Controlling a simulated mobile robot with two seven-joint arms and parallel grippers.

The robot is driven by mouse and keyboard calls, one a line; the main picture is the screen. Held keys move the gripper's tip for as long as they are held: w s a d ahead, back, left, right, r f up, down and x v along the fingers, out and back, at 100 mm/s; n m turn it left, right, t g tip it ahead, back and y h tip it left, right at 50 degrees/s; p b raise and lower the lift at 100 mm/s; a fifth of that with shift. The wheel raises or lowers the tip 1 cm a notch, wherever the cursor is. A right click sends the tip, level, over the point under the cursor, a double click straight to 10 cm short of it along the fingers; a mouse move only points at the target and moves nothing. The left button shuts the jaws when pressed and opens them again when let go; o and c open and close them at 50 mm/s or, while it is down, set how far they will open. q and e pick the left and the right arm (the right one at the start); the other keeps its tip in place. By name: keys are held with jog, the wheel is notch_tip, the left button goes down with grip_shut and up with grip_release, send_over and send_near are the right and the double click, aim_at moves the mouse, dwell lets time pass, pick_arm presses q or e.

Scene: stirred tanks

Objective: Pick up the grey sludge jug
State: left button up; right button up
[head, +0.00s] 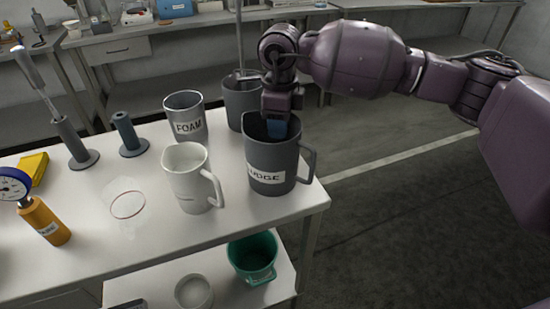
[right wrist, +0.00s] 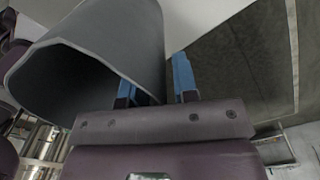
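The grey sludge jug (head: 258,160) stands upright near the right end of the white bench top, its label facing me and its handle to the right. In the right wrist view, the jug (right wrist: 110,35) fills the upper left. There the gripper (right wrist: 162,88) is open, one finger reaching into the mouth and the other outside the wall, with a gap beside the wall. My left gripper is not in view.
A white jug (head: 190,180), a grey foam jug (head: 186,115) and another grey vessel (head: 238,100) with a rod stand close by. A yellow bottle (head: 45,222) with a gauge is at left. A green bucket (head: 254,258) is on the lower shelf. Floor right of the bench is clear.

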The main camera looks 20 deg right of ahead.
grip_shut()
dwell(1.2)
